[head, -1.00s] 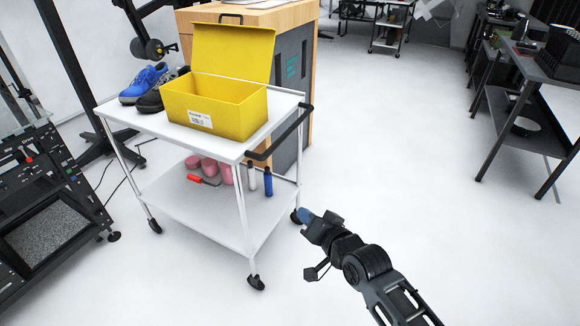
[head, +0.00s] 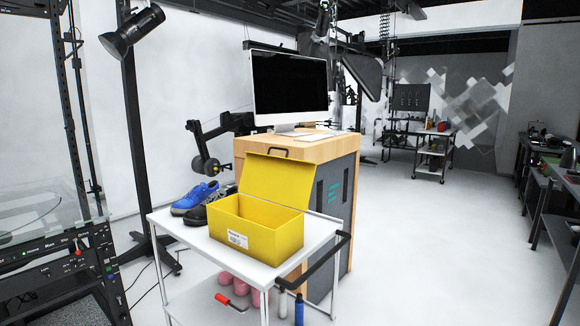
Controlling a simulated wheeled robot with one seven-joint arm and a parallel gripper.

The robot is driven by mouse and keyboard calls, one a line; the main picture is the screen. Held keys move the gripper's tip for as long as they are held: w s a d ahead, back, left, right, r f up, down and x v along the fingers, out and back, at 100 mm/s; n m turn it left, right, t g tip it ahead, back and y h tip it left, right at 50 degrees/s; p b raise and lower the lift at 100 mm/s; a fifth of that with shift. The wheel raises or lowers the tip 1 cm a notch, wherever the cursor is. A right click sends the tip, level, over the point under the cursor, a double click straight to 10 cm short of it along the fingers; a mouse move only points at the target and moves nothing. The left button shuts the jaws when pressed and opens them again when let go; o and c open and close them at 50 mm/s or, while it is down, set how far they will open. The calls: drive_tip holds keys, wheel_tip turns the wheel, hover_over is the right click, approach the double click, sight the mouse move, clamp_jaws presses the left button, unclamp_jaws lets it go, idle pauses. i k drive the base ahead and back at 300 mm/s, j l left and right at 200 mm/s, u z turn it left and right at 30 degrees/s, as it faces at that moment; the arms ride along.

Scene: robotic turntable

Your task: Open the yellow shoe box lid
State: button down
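The yellow shoe box (head: 262,232) stands on the top shelf of a white cart (head: 290,272). Its lid (head: 276,180) stands raised at the back edge, tilted up and away from the opening, and the inside of the box shows. A white label is on the front side of the box. My gripper is outside the head view now, so its fingers cannot be seen.
Blue shoes (head: 195,197) and dark shoes (head: 214,205) sit left of the box on the cart. A wooden cabinet (head: 335,150) with a monitor (head: 290,85) stands close behind. Free floor (head: 430,240) lies to the right. A black rack stands at the left.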

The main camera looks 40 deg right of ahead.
sight(285, 181)
drive_tip(key=i+l, duration=0.2)
drive_tip(key=l, duration=0.15)
drive_tip(key=i+l, duration=0.2)
drive_tip(key=i+l+u, duration=0.1)
drive_tip(key=l, duration=0.35)
drive_tip(key=i+l, duration=0.3)
drive_tip(key=i+l+u, duration=0.1)
drive_tip(key=l, duration=0.3)
drive_tip(key=i+l, duration=0.25)
drive_tip(key=l, duration=0.1)
